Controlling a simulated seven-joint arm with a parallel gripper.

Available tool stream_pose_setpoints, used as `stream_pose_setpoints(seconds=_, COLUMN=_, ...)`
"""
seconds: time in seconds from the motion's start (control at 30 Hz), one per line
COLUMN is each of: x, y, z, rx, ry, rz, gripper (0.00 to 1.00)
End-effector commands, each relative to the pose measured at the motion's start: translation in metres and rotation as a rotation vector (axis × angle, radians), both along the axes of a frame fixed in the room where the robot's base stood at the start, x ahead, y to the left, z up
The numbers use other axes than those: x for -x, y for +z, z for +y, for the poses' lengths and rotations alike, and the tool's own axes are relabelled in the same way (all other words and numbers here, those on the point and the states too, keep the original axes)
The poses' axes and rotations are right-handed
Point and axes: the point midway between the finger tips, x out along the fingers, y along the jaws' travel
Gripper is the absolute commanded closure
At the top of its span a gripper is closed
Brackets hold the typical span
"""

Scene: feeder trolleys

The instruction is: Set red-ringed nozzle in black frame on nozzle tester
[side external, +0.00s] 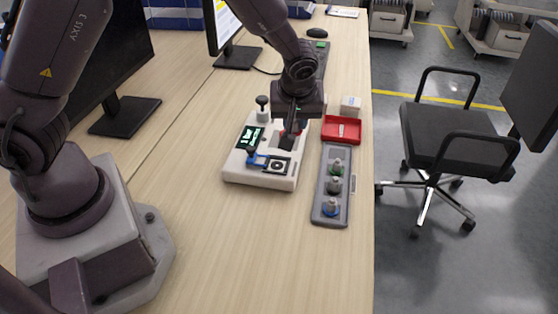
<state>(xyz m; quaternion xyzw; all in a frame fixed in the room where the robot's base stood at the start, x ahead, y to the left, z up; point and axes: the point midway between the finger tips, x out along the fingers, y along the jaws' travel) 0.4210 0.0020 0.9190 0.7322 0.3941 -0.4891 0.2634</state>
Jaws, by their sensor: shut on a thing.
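The nozzle tester (232,168) is a white box on the wooden desk, with a small green-lit screen (250,137), a black knob on a post and a blue clamp (256,158). A black-framed square with a round target (277,167) is on its front part. My gripper (289,136) points down over the tester's back right part.
A grey nozzle rack (320,212) right of the tester holds green-, dark- and blue-ringed nozzles. Behind it are a red tray (341,138) and a small white box (351,104). Monitors and a keyboard stand farther back. The desk front is clear; a chair is right of it.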

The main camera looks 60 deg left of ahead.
Motion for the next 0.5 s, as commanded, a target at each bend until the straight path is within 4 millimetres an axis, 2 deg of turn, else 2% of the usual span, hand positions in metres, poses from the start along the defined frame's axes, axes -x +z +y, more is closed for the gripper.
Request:
stream_pose_setpoints(seconds=0.4, x=-0.0002, y=-0.0002, z=0.0000, rx=0.000, ry=0.000, rz=0.000, gripper=1.00)
stream_pose_setpoints(seconds=0.5, x=0.0068, y=-0.0059, z=0.0035, rx=-0.001, ry=0.009, rz=0.004, gripper=1.00)
